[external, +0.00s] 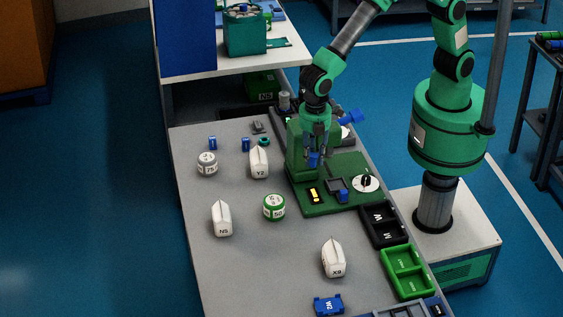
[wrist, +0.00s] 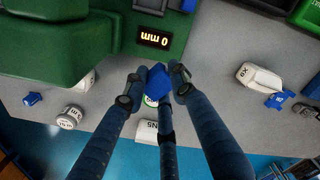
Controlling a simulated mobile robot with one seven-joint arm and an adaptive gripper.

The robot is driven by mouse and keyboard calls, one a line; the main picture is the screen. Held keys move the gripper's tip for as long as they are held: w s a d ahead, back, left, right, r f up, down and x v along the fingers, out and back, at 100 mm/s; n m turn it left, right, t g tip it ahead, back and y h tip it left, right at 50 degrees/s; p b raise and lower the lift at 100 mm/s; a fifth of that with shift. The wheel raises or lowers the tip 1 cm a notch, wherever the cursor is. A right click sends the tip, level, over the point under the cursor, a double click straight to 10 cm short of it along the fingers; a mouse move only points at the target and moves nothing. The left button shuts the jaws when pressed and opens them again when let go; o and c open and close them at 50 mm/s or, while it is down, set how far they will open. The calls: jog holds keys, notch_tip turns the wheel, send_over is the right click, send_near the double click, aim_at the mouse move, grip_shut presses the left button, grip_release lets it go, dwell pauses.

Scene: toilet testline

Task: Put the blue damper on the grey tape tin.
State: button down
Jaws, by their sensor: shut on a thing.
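My gripper (external: 317,150) is shut on a small blue damper (external: 313,159) and holds it above the left part of the green test fixture. In the wrist view the blue damper (wrist: 158,84) sits between the fingertips (wrist: 155,88), which partly hide it. The grey tape tin (external: 207,163), a round white tin with a grey lid band, stands upright on the grey table to the left, well apart from my gripper. It also shows at the left of the wrist view (wrist: 70,117). Nothing is seen lying on its top.
Two blue cylindrical pieces (external: 229,143) stand behind the grey tin. White cartons Y2 (external: 259,163), N5 (external: 222,219) and X9 (external: 333,259) and a green tin (external: 274,207) stand on the table. The green fixture (external: 323,207) has a display and dial. Black (external: 384,224) and green trays (external: 407,273) line the right edge.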

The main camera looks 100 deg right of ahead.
jog(key=w+d+m+p, duration=0.1)
jog(key=w+d+p, duration=0.55)
jog(key=d, duration=0.65)
jog(key=w+d+m+p, duration=0.1)
jog(key=w+d+p, duration=0.3)
jog(key=w+d, duration=0.7)
jog(key=f, duration=0.1)
jog(key=s+d+f, duration=0.1)
jog(key=f, duration=0.1)
jog(key=s+d+f, duration=0.1)
jog(key=f, duration=0.1)
jog(key=shift+s+d+f, duration=0.1)
jog(key=shift+d+f, duration=0.05)
jog(key=shift+f, duration=0.1)
send_over(208, 157)
jog(key=shift+f, duration=0.7)
jog(key=shift+f, duration=0.15)
